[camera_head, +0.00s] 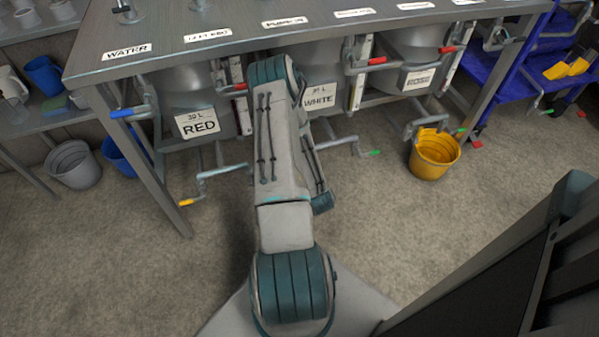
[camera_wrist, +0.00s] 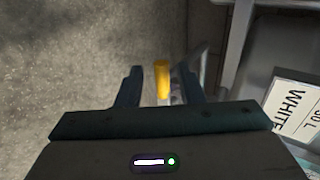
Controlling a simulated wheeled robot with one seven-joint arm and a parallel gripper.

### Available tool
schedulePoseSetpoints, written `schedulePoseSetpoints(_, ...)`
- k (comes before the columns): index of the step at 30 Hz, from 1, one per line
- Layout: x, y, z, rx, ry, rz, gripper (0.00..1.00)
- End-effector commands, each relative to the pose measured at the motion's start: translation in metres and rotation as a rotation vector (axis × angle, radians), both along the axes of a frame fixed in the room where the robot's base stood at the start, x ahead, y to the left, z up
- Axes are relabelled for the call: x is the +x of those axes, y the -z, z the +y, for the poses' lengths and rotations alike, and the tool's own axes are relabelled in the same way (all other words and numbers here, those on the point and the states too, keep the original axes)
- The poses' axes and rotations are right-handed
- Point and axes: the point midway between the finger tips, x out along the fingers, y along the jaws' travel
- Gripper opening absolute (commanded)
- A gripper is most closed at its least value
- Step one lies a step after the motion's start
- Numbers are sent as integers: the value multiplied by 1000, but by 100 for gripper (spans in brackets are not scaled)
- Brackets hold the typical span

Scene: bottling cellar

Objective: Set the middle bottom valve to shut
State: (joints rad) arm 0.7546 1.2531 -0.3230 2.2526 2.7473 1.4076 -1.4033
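The middle bottom valve is a grey bent rod below the tank labelled WHITE (camera_head: 319,98), with a green end (camera_head: 374,153) out to the right. The rest of it is behind my arm in the head view. In the wrist view a yellow handle end (camera_wrist: 162,80) on a grey rod shows near the WHITE label (camera_wrist: 289,106). My gripper (camera_wrist: 160,87) is open, with its two fingers apart on either side of the yellow end. I see gaps on both sides and cannot tell its depth between the fingers. My gripper is hidden in the head view.
The RED tank's bottom valve has a yellow handle (camera_head: 187,202) sticking out at left. Red-handled levers (camera_head: 377,60) stand beside the tanks under the bench (camera_head: 160,65). A yellow bucket (camera_head: 434,156) is at right, a grey bucket (camera_head: 74,165) at left. The front floor is clear.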

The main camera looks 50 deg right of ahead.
Motion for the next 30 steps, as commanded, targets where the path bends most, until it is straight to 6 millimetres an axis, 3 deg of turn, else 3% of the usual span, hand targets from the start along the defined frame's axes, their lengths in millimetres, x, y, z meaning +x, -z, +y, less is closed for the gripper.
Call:
schedulePoseSetpoints(6,-38,-32,24,2,3,5,34)
schedulePoseSetpoints(13,-67,-53,42,1,3,5,34)
schedulePoseSetpoints(30,-77,-60,50,-1,1,3,34)
